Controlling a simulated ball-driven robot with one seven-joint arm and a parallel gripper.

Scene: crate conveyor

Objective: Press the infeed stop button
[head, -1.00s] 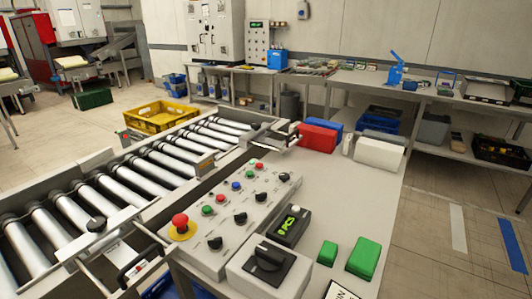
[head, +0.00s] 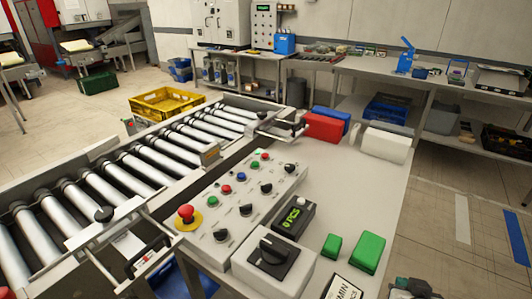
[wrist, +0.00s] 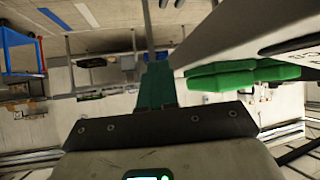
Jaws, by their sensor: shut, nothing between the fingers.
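The sloped grey control panel (head: 222,220) stands on the bench beside the roller conveyor in the head view. It carries a red mushroom button (head: 186,213) on a yellow base, small red, green and blue buttons, and several black knobs. The button labels are too small to read, so I cannot tell which is the infeed stop. My gripper (wrist: 157,85) has green fingers, shut and empty, in the wrist view. A dark and green part of it shows at the bottom right edge of the head view, away from the panel and touching no button.
The roller conveyor (head: 113,168) runs left of the panel. A grey box with a black rotary switch (head: 273,252), a counter (head: 294,217) and green blocks (head: 368,252) sit on the bench nearby.

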